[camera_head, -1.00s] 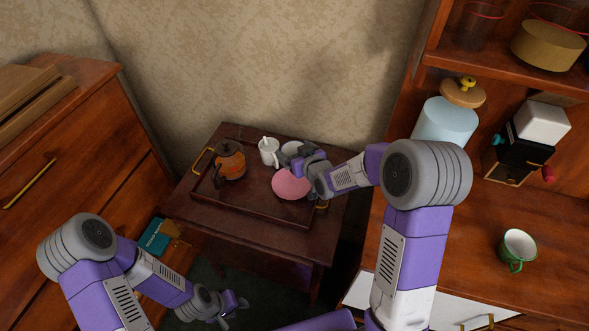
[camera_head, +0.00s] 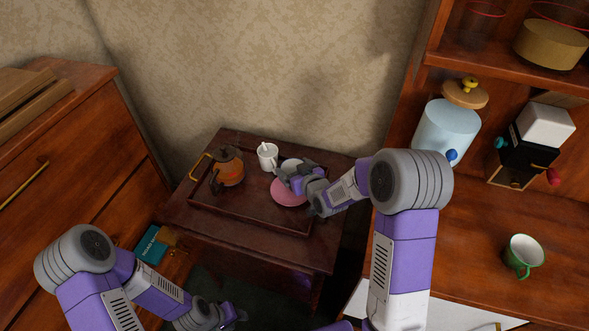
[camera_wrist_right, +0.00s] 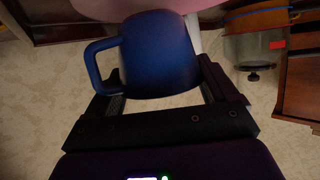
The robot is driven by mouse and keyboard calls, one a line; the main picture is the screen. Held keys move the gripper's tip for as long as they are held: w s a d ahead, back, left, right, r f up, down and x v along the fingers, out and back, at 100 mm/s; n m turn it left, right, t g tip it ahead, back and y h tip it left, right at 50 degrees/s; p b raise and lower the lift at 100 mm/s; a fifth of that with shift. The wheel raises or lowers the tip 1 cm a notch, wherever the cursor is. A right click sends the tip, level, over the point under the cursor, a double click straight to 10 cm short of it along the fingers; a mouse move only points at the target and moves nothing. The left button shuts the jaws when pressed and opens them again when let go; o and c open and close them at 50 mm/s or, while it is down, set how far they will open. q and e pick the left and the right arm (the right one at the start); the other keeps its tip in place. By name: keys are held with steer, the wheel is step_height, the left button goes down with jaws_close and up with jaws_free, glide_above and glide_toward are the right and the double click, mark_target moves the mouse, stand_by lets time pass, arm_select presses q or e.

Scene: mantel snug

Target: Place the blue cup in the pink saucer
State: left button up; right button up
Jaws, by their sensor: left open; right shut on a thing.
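The blue cup (camera_wrist_right: 160,55) is between the fingers of my right gripper (camera_wrist_right: 160,92), which is shut on it, in the right wrist view. Its handle points left there. The pink saucer (camera_head: 287,196) lies on the tray (camera_head: 245,212) on the small table. My right gripper (camera_head: 288,178) is over the saucer's far side and covers part of it. In the head view the cup is mostly hidden by the gripper. Pink saucer (camera_wrist_right: 150,5) also shows at the wrist view's top edge. My left gripper (camera_head: 236,314) is open and empty, low in front of the table.
A white dish (camera_head: 291,163) is just behind my right gripper. A cabinet with a green cup (camera_head: 523,254) is at right. The tray's front left is clear.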

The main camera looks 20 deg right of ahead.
steer(key=shift+f, duration=0.25)
steer(key=o, duration=0.9)
steer(key=shift+s+r+p, duration=0.15)
steer(key=shift+r+p, duration=0.7)
steer(key=shift+r, duration=0.05)
steer(key=p+v, duration=0.1)
steer(key=v, duration=1)
steer(key=shift+s+d, duration=0.1)
steer(key=shift+s, duration=0.2)
